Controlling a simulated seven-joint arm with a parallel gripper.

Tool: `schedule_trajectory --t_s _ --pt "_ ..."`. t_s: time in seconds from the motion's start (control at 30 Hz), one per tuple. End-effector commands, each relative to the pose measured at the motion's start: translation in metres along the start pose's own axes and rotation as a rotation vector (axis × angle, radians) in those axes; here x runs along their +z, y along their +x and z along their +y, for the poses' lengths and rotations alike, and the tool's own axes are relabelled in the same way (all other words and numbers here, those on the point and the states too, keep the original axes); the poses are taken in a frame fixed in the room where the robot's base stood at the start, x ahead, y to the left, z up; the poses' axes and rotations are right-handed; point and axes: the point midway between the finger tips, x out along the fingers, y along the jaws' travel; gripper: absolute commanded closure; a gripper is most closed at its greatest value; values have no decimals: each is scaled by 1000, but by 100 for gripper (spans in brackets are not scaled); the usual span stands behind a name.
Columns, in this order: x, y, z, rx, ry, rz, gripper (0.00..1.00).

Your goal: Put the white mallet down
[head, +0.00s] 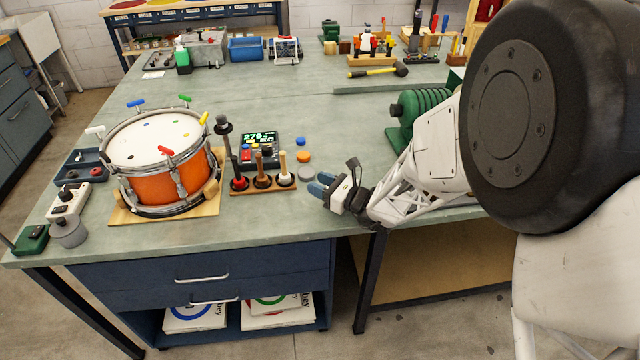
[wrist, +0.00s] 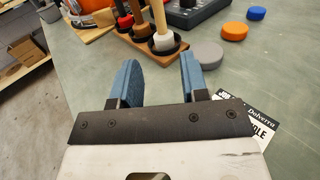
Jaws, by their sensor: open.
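The white mallet (head: 284,168) stands upright, head down, in the right-hand cup of the wooden rack (head: 262,189). In the wrist view the white mallet (wrist: 161,30) shows its pale handle and white head in a dark cup, beyond my fingers. My gripper (head: 321,185) is over the front of the bench, to the right of the rack. In the wrist view my gripper (wrist: 161,80) has its two blue fingers apart, with nothing between them. It does not touch the mallet.
Two other mallets, one red-headed (head: 238,180) and one brown (head: 262,178), stand in the same rack. An orange drum (head: 165,165) is to the left. A control box (head: 259,147) is behind the rack. Grey (head: 307,173), orange (head: 303,157) and blue (head: 300,141) discs lie near my gripper.

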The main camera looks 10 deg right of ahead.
Motion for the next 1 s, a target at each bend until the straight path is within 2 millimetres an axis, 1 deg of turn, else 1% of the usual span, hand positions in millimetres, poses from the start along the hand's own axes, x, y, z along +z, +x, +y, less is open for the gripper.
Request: schedule_trajectory --t_s 0.27,0.37,0.47,0.57,0.77,0.87,1.0 --pt "1 0 1 4 -4 2 59" --pt "6 1 4 21 -20 10 59" --pt "16 1 11 57 -55 28 59" --pt "34 1 24 119 -117 59 59" --pt "79 -9 64 313 -322 157 59" --pt "100 -20 86 419 -445 213 59" --pt "125 -41 114 564 -620 292 59"
